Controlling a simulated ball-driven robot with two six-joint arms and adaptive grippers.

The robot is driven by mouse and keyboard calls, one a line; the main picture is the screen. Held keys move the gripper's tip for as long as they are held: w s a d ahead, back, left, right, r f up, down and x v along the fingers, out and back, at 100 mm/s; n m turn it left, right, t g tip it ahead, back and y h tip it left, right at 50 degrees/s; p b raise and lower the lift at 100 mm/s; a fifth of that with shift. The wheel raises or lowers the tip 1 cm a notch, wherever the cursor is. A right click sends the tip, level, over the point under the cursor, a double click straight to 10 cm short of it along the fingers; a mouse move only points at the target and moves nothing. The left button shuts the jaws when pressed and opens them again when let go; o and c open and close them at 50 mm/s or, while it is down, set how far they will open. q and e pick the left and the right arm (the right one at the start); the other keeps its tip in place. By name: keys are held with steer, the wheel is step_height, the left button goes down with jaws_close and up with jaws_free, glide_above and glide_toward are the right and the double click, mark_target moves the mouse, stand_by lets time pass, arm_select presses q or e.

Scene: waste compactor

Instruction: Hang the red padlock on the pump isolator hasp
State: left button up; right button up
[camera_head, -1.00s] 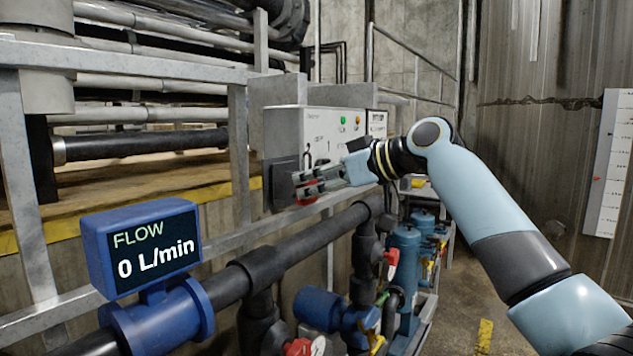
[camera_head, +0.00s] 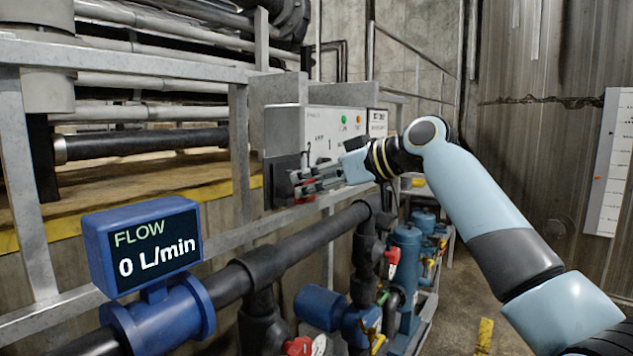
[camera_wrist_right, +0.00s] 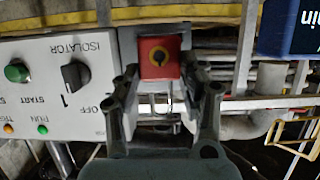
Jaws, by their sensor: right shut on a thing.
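The red padlock (camera_wrist_right: 159,57) shows in the right wrist view, its keyhole face toward the camera, between the two fingers of my right gripper (camera_wrist_right: 160,80), which is shut on it. Its thin shackle (camera_wrist_right: 165,106) points toward the gripper's palm. In the head view my right gripper (camera_head: 304,182) is in front of a dark plate (camera_head: 281,185) at the left end of the pump control box (camera_head: 318,122), and mostly covers the padlock. The isolator knob (camera_wrist_right: 76,75) is beside the gripper in the wrist view. I cannot clearly make out the hasp. My left gripper is not in view.
A blue flow display (camera_head: 143,246) reading 0 L/min stands at the front left on a dark pipe (camera_head: 310,241) that runs below the gripper. A grey rail frame (camera_head: 238,155) stands left of the box. Blue pumps (camera_head: 406,257) stand below right.

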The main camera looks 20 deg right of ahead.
steer(key=shift+w+a+b, duration=0.15)
steer(key=shift+w+a, duration=0.4)
steer(key=shift+w, duration=0.15)
steer(key=shift+w+a+b, duration=0.15)
steer(key=shift+w+a, duration=0.35)
steer(key=shift+w, duration=0.2)
stand_by(0.3)
steer(key=shift+f, duration=0.2)
stand_by(0.5)
steer(key=o, duration=1.1)
steer(key=shift+s, duration=0.1)
steer(key=shift+c, duration=0.4)
steer(key=shift+s+d+r+p, duration=0.35)
steer(key=shift+s+d+p, duration=0.1)
steer(key=p+v, duration=0.2)
steer(key=v, duration=0.3)
steer(key=shift+s+d, duration=0.15)
steer(key=shift+s, duration=0.1)
